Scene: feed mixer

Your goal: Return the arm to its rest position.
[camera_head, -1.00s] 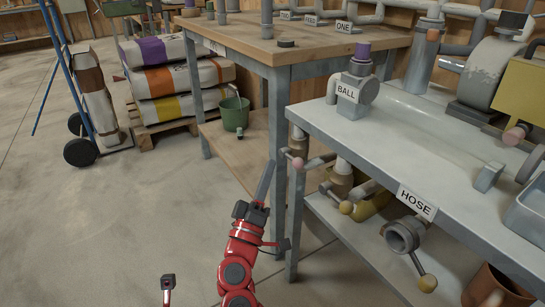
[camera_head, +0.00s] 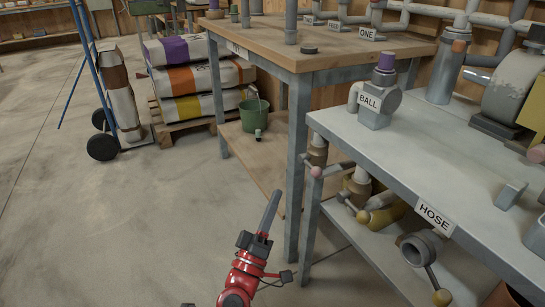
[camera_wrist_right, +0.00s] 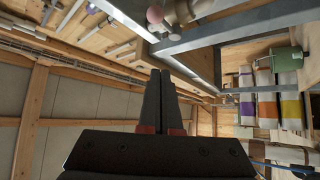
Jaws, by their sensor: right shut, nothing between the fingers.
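My right gripper (camera_head: 273,196) is at the lower middle of the head view, on the red arm. Its dark fingers point up and slightly right, over the floor and in front of the wooden lower shelf. In the right wrist view the two black fingers (camera_wrist_right: 160,78) lie together, shut and empty. The gripper looks apart from the benches. Only a tiny dark tip, seemingly of my left gripper (camera_head: 188,304), shows at the bottom edge, so its jaws cannot be read.
The wooden-topped table (camera_head: 280,45) and the grey bench (camera_head: 420,150) with BALL and HOSE fittings stand to the right. A green bucket (camera_head: 253,115) sits on the lower shelf (camera_head: 262,165). Feed sacks (camera_head: 200,80) and a hand truck (camera_head: 103,147) stand behind left. The floor at left is clear.

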